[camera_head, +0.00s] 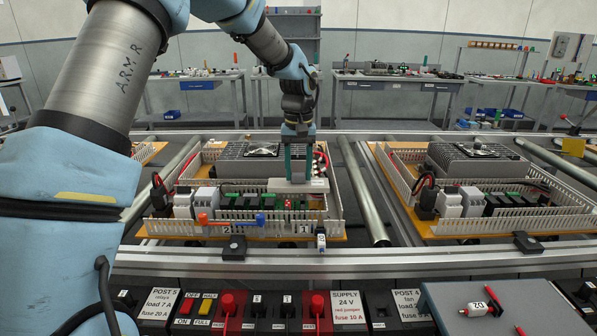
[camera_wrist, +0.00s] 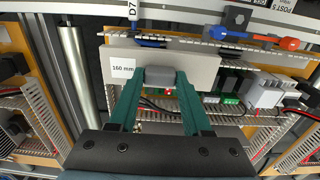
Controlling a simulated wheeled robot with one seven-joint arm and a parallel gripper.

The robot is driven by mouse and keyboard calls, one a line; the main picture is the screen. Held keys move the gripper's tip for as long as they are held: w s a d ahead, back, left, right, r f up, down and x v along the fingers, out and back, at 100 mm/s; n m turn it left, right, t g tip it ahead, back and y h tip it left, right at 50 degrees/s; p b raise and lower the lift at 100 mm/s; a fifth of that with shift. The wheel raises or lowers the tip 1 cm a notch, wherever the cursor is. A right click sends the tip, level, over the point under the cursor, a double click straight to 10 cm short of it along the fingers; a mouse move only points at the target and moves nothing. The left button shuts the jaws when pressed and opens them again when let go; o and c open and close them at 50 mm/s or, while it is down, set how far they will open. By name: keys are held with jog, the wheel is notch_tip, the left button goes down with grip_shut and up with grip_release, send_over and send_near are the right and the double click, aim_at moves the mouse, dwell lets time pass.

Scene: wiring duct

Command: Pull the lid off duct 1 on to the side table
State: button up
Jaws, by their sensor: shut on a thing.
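My gripper (camera_head: 297,180) is shut on a grey block on the pale lid, which in the wrist view (camera_wrist: 205,68) carries a "160 mm" label. In the head view the lid (camera_head: 318,186) is above the left panel, behind its front duct. The front slotted duct (camera_head: 325,230) bears tags "1" and "2". In the wrist view the duct (camera_wrist: 262,52) runs at an angle to the lid, with dark and blue wires showing in it, so the lid looks clear of it. The lid covers part of the panel. A grey tabletop (camera_head: 445,312) at the lower right may be the side table.
A finned grey unit (camera_head: 245,160) stands behind. A second panel (camera_head: 490,190) is at right. A red-handled tool (camera_head: 494,298) and a white tagged piece lie on the grey tabletop.

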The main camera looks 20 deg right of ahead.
aim_at(299, 174)
jog(key=shift+r+p, duration=1.45)
jog(key=shift+r, duration=0.55)
